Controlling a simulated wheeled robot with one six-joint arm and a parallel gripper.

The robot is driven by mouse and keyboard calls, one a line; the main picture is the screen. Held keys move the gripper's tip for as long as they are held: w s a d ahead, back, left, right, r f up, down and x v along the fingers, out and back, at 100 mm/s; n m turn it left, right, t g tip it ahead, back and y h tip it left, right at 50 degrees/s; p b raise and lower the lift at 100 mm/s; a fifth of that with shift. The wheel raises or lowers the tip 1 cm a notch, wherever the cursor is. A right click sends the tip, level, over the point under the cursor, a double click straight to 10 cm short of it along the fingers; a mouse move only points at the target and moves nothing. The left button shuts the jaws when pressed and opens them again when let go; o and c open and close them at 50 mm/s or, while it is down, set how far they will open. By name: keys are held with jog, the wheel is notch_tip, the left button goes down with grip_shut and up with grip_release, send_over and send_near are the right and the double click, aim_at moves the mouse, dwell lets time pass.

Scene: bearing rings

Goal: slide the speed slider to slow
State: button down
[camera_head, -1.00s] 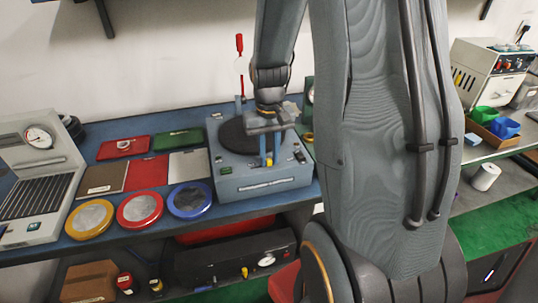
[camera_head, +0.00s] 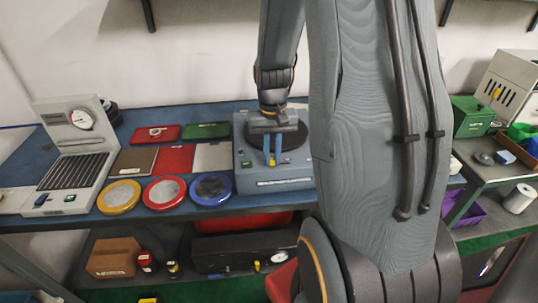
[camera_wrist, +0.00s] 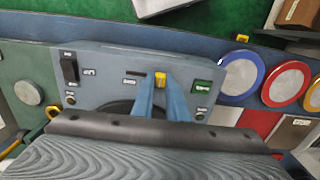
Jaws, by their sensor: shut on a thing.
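The grey-blue machine (camera_head: 246,172) with a dark round plate (camera_head: 292,139) stands on the blue bench. The yellow slider knob (camera_head: 272,161) is on its front top; it also shows in the wrist view (camera_wrist: 160,80). A short dark slot (camera_wrist: 135,73) shows to the knob's left in the wrist view. My gripper (camera_head: 272,156) points down with its blue fingers shut on the knob, also in the wrist view (camera_wrist: 161,90). The slider's labels are too small to read.
In the wrist view, a black switch (camera_wrist: 69,68) and a green button (camera_wrist: 202,87) flank the slider. Yellow (camera_head: 119,197), red (camera_head: 164,191) and blue (camera_head: 211,189) rings lie left of the machine. A gauge device (camera_head: 98,135) stands farther left.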

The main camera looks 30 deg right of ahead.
aim_at(271, 159)
jog(key=shift+w, duration=0.1)
jog(key=c, duration=1.7)
grip_release()
jog(key=shift+a, duration=0.15)
jog(key=shift+r, duration=0.1)
jog(key=shift+r+b, duration=0.8)
jog(key=shift+r, duration=3.05)
jog(key=s+a+f+n, duration=0.1)
jog(key=s+a, duration=0.1)
jog(key=a, duration=0.3)
jog(key=s+a+n+t, duration=0.1)
jog(key=s+a+n, duration=0.1)
jog(key=a, duration=0.3)
jog(key=s+a+f+n, duration=0.1)
jog(key=s+a+n, duration=0.1)
jog(key=s+a, duration=0.2)
jog(key=shift+a+f, duration=0.3)
jog(key=shift+a, duration=0.4)
